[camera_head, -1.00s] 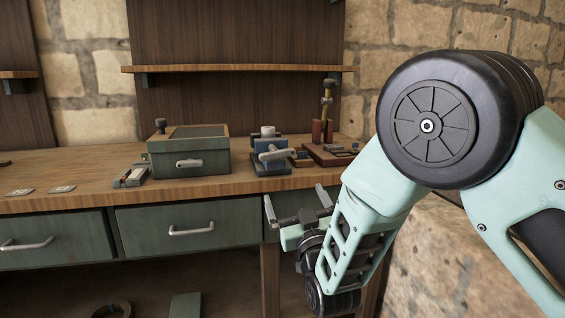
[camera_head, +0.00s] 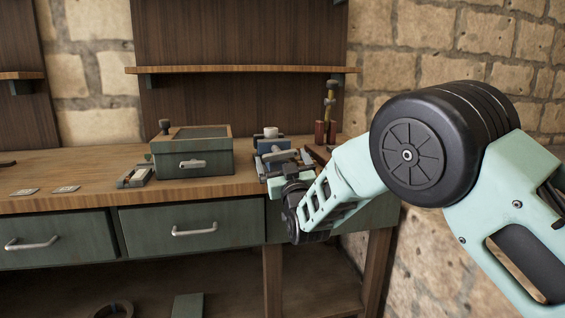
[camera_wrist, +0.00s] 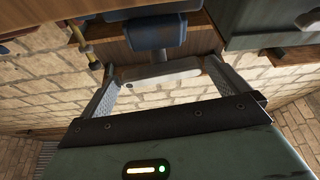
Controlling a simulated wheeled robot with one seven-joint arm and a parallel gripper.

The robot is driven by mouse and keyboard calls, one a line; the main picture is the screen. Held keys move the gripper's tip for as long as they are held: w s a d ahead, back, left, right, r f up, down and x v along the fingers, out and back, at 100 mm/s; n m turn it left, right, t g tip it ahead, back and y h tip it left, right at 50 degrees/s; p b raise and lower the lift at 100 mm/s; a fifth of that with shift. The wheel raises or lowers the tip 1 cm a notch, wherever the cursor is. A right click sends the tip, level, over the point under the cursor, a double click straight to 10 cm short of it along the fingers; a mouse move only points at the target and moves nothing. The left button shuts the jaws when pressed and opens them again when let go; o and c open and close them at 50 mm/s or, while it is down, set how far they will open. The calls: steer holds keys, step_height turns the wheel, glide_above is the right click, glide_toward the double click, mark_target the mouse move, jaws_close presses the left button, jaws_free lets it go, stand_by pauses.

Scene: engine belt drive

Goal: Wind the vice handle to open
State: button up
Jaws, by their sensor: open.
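The blue vice (camera_head: 276,145) stands on the workbench near its right end; its blue body (camera_wrist: 152,34) also shows in the wrist view. The pale vice handle (camera_wrist: 160,74) lies crosswise in front of the body. In the head view the handle (camera_head: 277,155) is partly covered by my gripper. My gripper (camera_head: 283,161) is open just in front of the vice. In the wrist view its two fingers (camera_wrist: 158,66) stand wide apart, one near each end of the handle. I cannot tell whether either finger touches it.
A green box (camera_head: 190,155) stands left of the vice on the workbench (camera_head: 100,178). A small block tool (camera_head: 136,176) and two flat cards lie farther left. Red cylinders and a brass-coloured upright (camera_head: 330,105) stand behind and right. Drawers with handles (camera_head: 195,231) front the bench.

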steer(key=c, duration=0.7)
steer(key=shift+n, duration=0.5)
steer(key=n+y, duration=0.1)
steer(key=n, duration=0.1)
steer(key=n+g+y+b, duration=0.1)
steer(key=n, duration=0.1)
steer(key=shift+d+y, duration=0.2)
steer(key=shift+y, duration=0.1)
steer(key=n+g, duration=0.1)
steer(key=n, duration=0.1)
steer(key=n+y, duration=0.1)
steer(key=n, duration=0.1)
steer(key=n+g, duration=0.1)
steer(key=n, duration=0.1)
steer(key=shift+w+d+r+g+y, duration=0.1)
steer(key=shift+d+r+g+y, duration=0.05)
steer(key=shift+r+g+y, duration=0.15)
steer(key=n+g, duration=0.1)
steer(key=n, duration=0.3)
steer(key=n+g, duration=0.2)
steer(key=n, duration=0.1)
steer(key=shift+d+r+n, duration=0.1)
steer(key=shift+r+n, duration=0.05)
steer(key=shift+n, duration=0.25)
steer(key=shift+w, duration=0.1)
